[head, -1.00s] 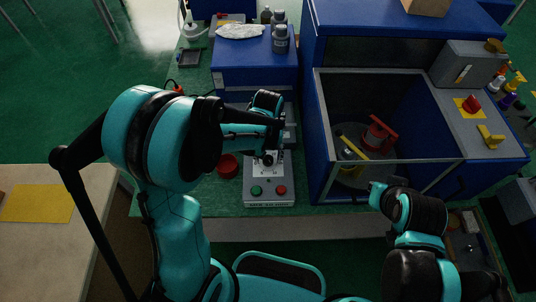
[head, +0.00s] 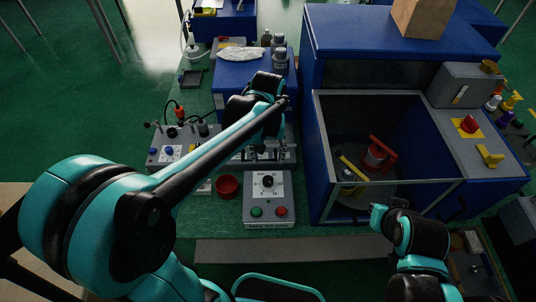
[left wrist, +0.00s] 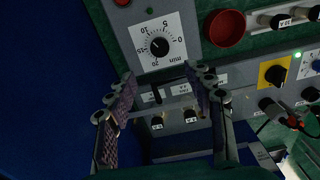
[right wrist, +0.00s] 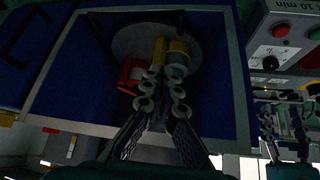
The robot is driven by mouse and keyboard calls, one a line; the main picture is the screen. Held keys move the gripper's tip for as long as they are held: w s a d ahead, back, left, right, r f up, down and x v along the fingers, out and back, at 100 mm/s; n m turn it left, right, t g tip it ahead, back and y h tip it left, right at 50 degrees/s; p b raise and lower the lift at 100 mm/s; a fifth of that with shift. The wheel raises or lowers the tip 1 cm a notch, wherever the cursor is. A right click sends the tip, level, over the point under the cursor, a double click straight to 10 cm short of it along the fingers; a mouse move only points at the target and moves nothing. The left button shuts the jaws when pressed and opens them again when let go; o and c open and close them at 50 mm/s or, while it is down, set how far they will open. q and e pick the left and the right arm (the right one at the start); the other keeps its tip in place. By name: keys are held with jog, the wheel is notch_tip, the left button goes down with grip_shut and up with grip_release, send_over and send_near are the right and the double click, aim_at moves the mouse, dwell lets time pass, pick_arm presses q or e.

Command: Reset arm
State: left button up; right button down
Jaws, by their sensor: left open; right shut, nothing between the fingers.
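My left arm reaches in from the left over the bench. My left gripper (head: 266,148) is just behind the grey timer box (head: 255,213) and partly hidden by its own wrist. In the left wrist view its two fingers (left wrist: 160,92) are spread with nothing between them, in front of panels with a dial (left wrist: 160,46). I cannot tell whether they touch a panel. My right gripper (head: 377,213) is low at the right, by the front of the open blue enclosure (head: 318,150). In the right wrist view its fingers (right wrist: 160,80) are shut and empty.
A red bowl (head: 227,186) stands left of the timer box. Further left is a panel with knobs and a cable (head: 168,152). The enclosure holds a red part (head: 378,153) and a yellow part (head: 351,169) on a round plate. Bottles (head: 280,62) stand on the blue box behind.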

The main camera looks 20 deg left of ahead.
pick_arm(q)
jog(key=shift+s, duration=0.1)
dwell(0.3)
jog(key=s+a+r+m+t, duration=0.1)
jog(key=s+a+t, duration=0.1)
jog(key=s, duration=0.3)
jog(key=s+a+r+m+t, duration=0.1)
jog(key=s+a+t, duration=0.2)
jog(key=s+t, duration=0.2)
jog(key=shift+s+r, duration=0.4)
jog(key=shift+s, duration=0.05)
dwell(1.4)
